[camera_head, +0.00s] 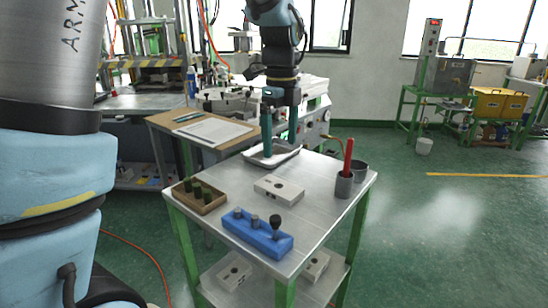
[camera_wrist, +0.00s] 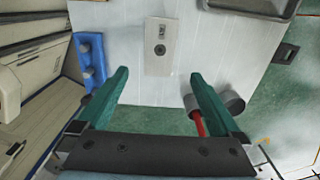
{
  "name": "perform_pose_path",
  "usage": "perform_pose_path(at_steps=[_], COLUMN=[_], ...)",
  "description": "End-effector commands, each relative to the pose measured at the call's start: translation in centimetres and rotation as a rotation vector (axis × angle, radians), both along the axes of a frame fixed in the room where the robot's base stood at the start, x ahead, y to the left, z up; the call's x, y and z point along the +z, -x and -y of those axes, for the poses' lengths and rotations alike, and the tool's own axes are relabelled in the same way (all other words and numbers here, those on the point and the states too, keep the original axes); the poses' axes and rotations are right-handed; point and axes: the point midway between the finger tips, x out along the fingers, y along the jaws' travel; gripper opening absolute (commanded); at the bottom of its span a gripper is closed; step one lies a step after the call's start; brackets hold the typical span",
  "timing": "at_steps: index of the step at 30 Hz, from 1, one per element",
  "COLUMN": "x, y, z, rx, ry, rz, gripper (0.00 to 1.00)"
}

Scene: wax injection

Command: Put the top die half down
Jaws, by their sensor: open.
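A pale grey die block (camera_head: 279,188) lies flat on the metal table top, near its middle. It also shows in the wrist view (camera_wrist: 161,46), with a small recess and a round hole in its upper face. I cannot tell whether it is the top or the bottom half. My gripper (camera_head: 280,138) hangs above the back part of the table, pointing down, with its green fingers spread and nothing between them. In the wrist view the fingertips (camera_wrist: 158,75) are wide apart, on either side of the block's near end in the picture, and apart from it.
A blue holder (camera_head: 257,233) with knobbed pins stands at the table's front, a brown box (camera_head: 199,196) at the left. Grey cups (camera_head: 343,186), one with a red stick, stand at the right. Pale blocks (camera_head: 235,272) lie on the lower shelf.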

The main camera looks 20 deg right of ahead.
Motion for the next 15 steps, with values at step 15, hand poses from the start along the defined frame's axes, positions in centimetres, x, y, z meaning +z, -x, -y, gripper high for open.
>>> perform_pose_path(at_steps=[15], x=[-2.5], y=[-2.6], z=[-9.1], rx=[0.654], ry=[0.028], rz=[0.017], gripper=[1.00])
